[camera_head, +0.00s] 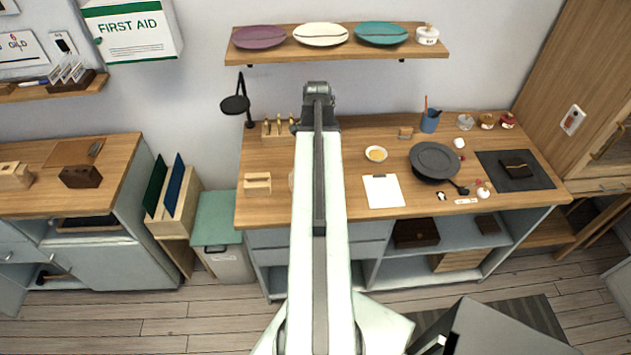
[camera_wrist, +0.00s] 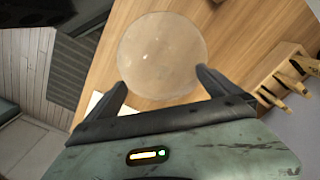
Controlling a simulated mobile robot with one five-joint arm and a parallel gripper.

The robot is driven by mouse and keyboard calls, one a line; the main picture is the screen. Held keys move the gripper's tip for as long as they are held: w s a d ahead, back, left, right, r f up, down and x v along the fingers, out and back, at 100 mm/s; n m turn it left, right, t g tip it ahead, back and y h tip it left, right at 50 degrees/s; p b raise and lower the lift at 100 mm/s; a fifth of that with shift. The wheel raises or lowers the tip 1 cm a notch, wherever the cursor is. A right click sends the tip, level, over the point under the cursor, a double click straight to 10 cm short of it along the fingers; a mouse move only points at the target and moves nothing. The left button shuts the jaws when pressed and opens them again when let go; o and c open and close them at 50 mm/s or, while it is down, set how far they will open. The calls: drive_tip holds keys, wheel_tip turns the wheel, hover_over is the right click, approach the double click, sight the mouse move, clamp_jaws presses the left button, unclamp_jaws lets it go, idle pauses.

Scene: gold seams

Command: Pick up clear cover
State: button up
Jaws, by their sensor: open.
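The clear cover (camera_wrist: 162,55) is a round, see-through piece on the wooden bench top in the wrist view. My gripper (camera_wrist: 160,88) is open, with one dark finger on each side of the cover's near edge. The fingers look apart from it, and I cannot tell their exact height over the bench. Nothing is held. In the head view my own arm hides most of the cover, and my fingertips cannot be made out there.
A wooden tool rack (camera_wrist: 285,80) stands close to the right finger; the rack also shows in the head view (camera_head: 277,130). A small wooden stand (camera_head: 257,183), clipboard (camera_head: 383,191), yellow-filled bowl (camera_head: 376,154) and dark round plate (camera_head: 434,160) are on the bench. A shelf (camera_head: 340,56) hangs above.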

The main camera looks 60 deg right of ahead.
wheel_tip(320, 180, down, 5)
drive_tip(key=b, duration=0.5)
drive_tip(key=shift+w+f, duration=0.15)
drive_tip(key=shift+c, duration=0.3)
drive_tip(key=shift+a+r, duration=0.1)
drive_tip(key=shift+r, duration=0.15)
drive_tip(key=c, duration=1.6)
